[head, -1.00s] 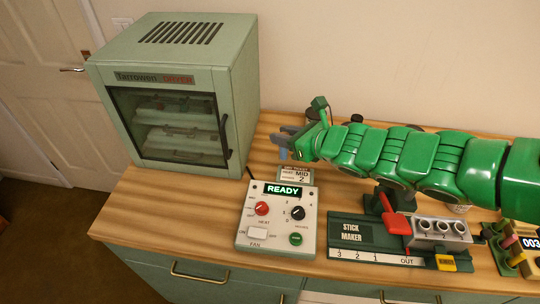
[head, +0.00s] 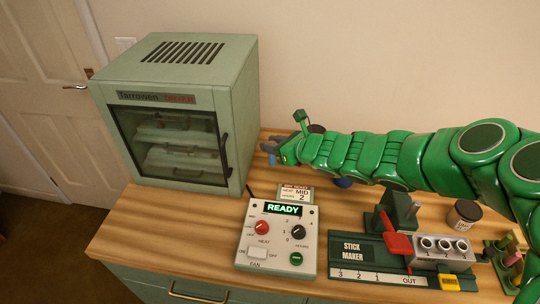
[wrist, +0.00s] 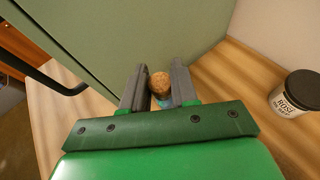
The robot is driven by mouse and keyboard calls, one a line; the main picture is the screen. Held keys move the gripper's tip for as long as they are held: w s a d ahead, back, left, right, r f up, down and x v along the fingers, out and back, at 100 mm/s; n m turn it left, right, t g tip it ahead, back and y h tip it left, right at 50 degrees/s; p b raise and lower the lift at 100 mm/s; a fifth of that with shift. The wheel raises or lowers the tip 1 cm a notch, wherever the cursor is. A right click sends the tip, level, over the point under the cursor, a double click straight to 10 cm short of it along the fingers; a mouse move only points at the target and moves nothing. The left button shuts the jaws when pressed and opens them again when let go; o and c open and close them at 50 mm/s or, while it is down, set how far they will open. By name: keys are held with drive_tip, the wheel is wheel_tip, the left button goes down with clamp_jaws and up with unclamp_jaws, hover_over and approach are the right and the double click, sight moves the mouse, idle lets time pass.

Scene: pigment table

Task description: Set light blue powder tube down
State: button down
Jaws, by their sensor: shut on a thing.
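My gripper (head: 268,149) is at the end of my green arm, close to the right side of the dryer cabinet and over the back of the wooden counter. In the wrist view its two grey fingers (wrist: 160,90) are shut on the light blue powder tube (wrist: 162,102). The tube's cork (wrist: 159,82) shows between the fingertips, with a little light blue below it. The tube looks roughly upright. Whether its base touches the counter is hidden.
The green dryer (head: 176,110) stands left of my gripper, its door closed. In front are a control box (head: 276,238) reading READY and the stick maker (head: 365,262). A lidded jar (wrist: 296,94) stands to the right in the wrist view. Counter (head: 215,208) between dryer and control box is clear.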

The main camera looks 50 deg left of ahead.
drive_tip(key=shift+w+a+f, duration=0.35)
drive_tip(key=shift+a+f, duration=0.35)
drive_tip(key=shift+f, duration=0.75)
drive_tip(key=shift+w+a+f, duration=0.35)
drive_tip(key=shift+a+f, duration=0.35)
drive_tip(key=shift+f, duration=0.7)
drive_tip(key=shift+w+a+f, duration=0.35)
drive_tip(key=shift+a+f, duration=0.35)
drive_tip(key=shift+f, duration=0.75)
drive_tip(key=shift+f, duration=0.15)
drive_tip(key=c, duration=0.9)
unclamp_jaws()
drive_tip(key=shift+o, duration=0.2)
